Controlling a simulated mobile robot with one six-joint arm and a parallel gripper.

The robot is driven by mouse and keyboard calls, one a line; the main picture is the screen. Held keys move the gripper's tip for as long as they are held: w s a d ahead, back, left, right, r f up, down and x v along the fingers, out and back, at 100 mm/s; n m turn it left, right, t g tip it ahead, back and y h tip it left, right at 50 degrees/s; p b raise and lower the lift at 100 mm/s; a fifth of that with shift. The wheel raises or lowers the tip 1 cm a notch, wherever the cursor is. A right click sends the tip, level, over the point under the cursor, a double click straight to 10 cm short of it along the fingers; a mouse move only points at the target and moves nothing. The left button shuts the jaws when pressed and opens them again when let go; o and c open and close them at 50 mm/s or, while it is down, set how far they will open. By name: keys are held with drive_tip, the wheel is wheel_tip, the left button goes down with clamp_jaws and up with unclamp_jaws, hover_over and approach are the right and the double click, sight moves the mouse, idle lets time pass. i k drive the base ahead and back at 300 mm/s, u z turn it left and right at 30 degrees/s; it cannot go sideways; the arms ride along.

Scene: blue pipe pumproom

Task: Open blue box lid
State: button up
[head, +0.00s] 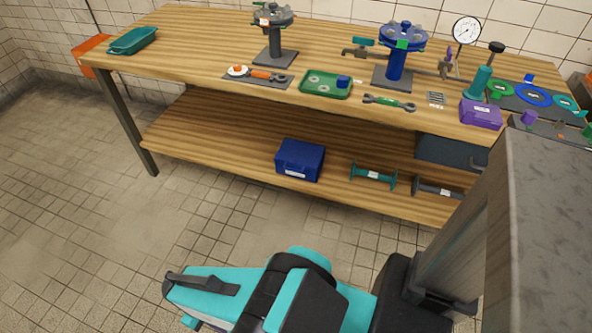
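The blue box (300,160) sits on the lower wooden shelf of the workbench, near the middle. Its dark blue lid looks shut, and a white label shows low on its front. My teal and black arm reaches across the bottom of the view, with my gripper (182,298) toward its left end. The gripper is apart from the box, in front of the shelf and to the lower left in the picture. Its fingers are not clear enough to show whether they are open or shut.
The shelf (215,137) is clear left of the box. A teal spool-shaped pipe piece (373,176) and a grey one (437,189) lie to its right. The benchtop (190,55) above overhangs the shelf and holds valves, tools and a purple box (480,113). The tiled floor in front is open.

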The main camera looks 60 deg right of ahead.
sight(302, 154)
drive_tip(key=i, duration=1)
